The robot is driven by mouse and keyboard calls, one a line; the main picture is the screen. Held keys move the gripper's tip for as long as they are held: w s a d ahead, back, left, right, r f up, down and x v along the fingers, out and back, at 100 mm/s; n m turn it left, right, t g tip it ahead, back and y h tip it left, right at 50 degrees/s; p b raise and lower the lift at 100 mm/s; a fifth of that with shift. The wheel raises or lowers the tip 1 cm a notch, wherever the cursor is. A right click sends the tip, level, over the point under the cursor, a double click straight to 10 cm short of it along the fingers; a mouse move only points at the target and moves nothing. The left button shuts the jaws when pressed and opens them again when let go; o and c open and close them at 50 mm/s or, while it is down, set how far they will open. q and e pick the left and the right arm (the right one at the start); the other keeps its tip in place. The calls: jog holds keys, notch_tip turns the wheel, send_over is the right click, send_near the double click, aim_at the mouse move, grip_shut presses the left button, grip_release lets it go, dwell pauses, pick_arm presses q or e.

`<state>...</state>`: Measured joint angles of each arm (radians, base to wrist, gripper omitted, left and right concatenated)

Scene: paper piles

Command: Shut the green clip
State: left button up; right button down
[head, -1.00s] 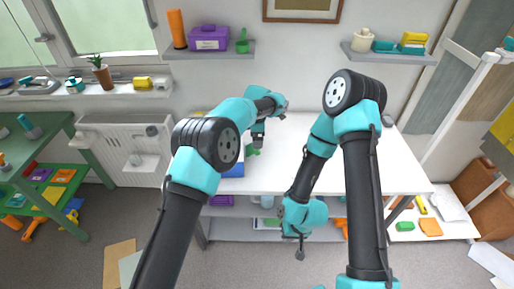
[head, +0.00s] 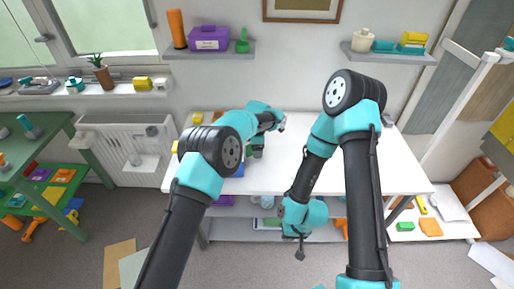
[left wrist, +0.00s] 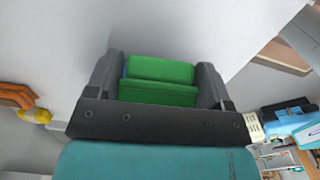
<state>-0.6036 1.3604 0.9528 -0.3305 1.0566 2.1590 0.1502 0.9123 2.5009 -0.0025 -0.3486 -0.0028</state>
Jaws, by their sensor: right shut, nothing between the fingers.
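The green clip (left wrist: 160,82) shows in the left wrist view between the two dark fingers of my left gripper (left wrist: 162,85). The fingers stand apart, one at each side of the clip, with little or no gap; I cannot tell whether they press on it. In the head view my left gripper (head: 257,154) is low at the left part of the white table (head: 370,165), and it and the arm hide most of the clip. My right gripper (head: 300,254) is shut and empty, hanging in front of the table's front edge.
A blue thing (head: 239,171) lies near the left gripper, partly behind my left arm. Small yellow and orange things (head: 197,118) are at the table's back left. The table's middle is clear. A shelf with a purple box (head: 209,38) hangs on the wall above.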

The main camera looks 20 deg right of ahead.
pick_arm(q)
jog(key=c, duration=0.3)
jog(key=shift+c, duration=0.2)
jog(key=shift+a+r, duration=0.1)
jog(key=h, duration=0.1)
jog(key=a+r+h, duration=0.1)
jog(key=h, duration=0.1)
jog(key=g+h, duration=0.1)
jog(key=shift+w+a+r, duration=0.15)
jog(key=shift+w+r, duration=0.05)
jog(key=shift+r, duration=0.05)
jog(key=shift+a+r+h, duration=0.15)
jog(key=shift+a+h, duration=0.1)
jog(key=shift+h, duration=0.45)
jog(key=shift+a+r+h, duration=0.15)
jog(key=shift+a+h, duration=0.05)
jog(key=shift+h, duration=0.5)
jog(key=o, duration=0.8)
jog(key=shift+c, duration=0.2)
